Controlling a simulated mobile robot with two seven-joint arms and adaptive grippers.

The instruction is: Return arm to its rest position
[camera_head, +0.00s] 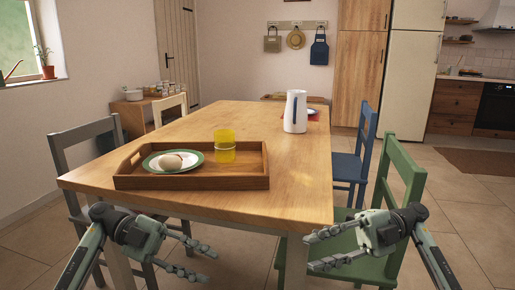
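My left gripper (212,263) is at the lower left, in front of the table's near edge and lower than the tabletop. Its two fingers are spread apart with nothing between them. My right gripper (308,252) is at the lower right, in front of the green chair. Its fingers are also spread apart and empty. Both arms come up from the bottom of the view, and the grippers point inward, apart from each other. Neither gripper appears to hold anything.
A wooden table (255,120) lies ahead. On it are a wooden tray (190,182) with a plate (150,162), a roundish pale item (170,162) and a yellow cup (225,150), and a white jug (295,112). A green chair (402,165), blue chair (366,140) and grey chair (85,133) flank it.

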